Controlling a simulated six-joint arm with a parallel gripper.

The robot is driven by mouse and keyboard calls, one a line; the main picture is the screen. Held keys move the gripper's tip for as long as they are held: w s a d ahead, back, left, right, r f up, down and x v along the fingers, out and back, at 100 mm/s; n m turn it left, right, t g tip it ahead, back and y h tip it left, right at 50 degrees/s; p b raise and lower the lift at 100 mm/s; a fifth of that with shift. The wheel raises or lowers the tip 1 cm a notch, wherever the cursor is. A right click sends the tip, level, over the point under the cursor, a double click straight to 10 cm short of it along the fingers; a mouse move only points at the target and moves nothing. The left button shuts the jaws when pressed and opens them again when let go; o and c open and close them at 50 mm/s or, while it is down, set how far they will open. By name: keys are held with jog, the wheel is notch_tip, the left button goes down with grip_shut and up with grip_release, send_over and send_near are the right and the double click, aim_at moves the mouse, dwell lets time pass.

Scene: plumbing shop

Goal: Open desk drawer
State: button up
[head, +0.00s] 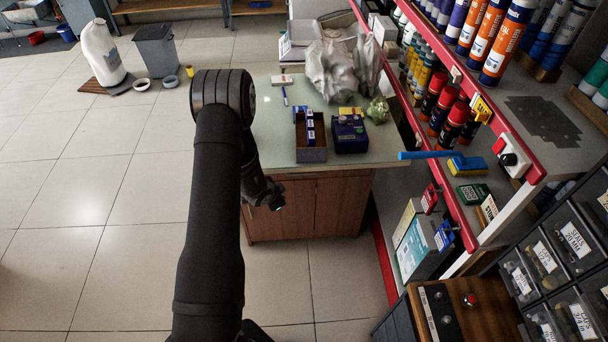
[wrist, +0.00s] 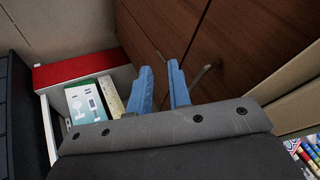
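The desk (head: 345,205) has brown wooden fronts below a pale green top. In the head view my gripper (head: 277,203) is low in front of these fronts, partly hidden by my black arm. In the wrist view its two blue fingers (wrist: 160,76) are apart with nothing between them. A thin metal handle (wrist: 203,74) is on the brown front (wrist: 180,30), just right of the fingers and not between them. A pale open-topped compartment (wrist: 50,130) is at the left, holding a white-and-green box (wrist: 88,103); I cannot tell whether it is a drawer.
A blue box (head: 349,134), an open bin (head: 312,153) and crumpled bags (head: 340,68) are on the desktop. A red-edged shelf rack (head: 440,60) crowds the right side. A cabinet of small drawers (head: 565,255) stands at the lower right. The tiled floor (head: 100,200) at left is largely clear.

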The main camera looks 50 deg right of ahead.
notch_tip(320, 180, down, 3)
jog(key=w+d+m+h, duration=0.1)
jog(key=d+m+h, duration=0.1)
jog(key=m+h, duration=0.25)
jog(key=m+g+h, duration=0.2)
jog(key=m+h, duration=0.6)
jog(key=m, duration=0.3)
send_near(304, 174)
jog(key=shift+n, duration=0.25)
jog(key=d, duration=1)
jog(key=shift+w+r, duration=0.1)
jog(key=shift+r, duration=0.25)
jog(key=shift+c, duration=0.5)
grip_shut()
